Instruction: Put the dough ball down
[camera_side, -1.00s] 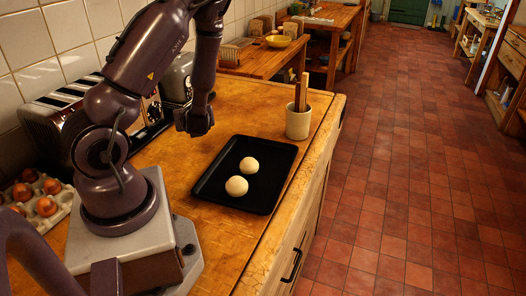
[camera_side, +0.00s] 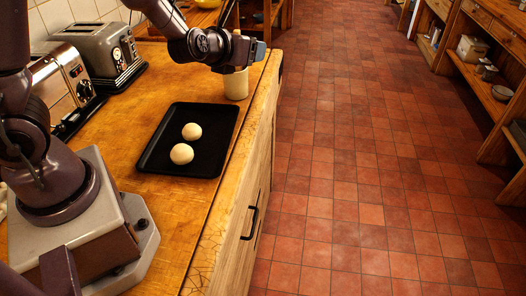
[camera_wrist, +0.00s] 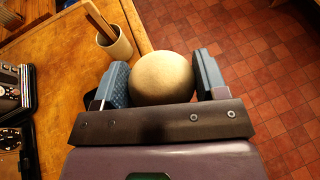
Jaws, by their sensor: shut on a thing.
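My gripper (camera_wrist: 161,72) is shut on a pale, round dough ball (camera_wrist: 162,80), which sits between the two blue-grey fingers in the wrist view. In the side view my gripper (camera_side: 256,51) is held above the counter's front edge, beside and partly over the cream crock (camera_side: 236,84). The held ball cannot be made out there. Two other dough balls, a nearer one (camera_side: 181,153) and a farther one (camera_side: 192,131), rest on the black tray (camera_side: 150,158) on the wooden counter (camera_side: 120,131).
The crock also shows in the wrist view (camera_wrist: 115,48), with wooden sticks in it. Toasters (camera_side: 102,58) stand along the wall. The tray has bare room around its two balls. Red tiled floor (camera_side: 350,180) lies beyond the counter's front edge.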

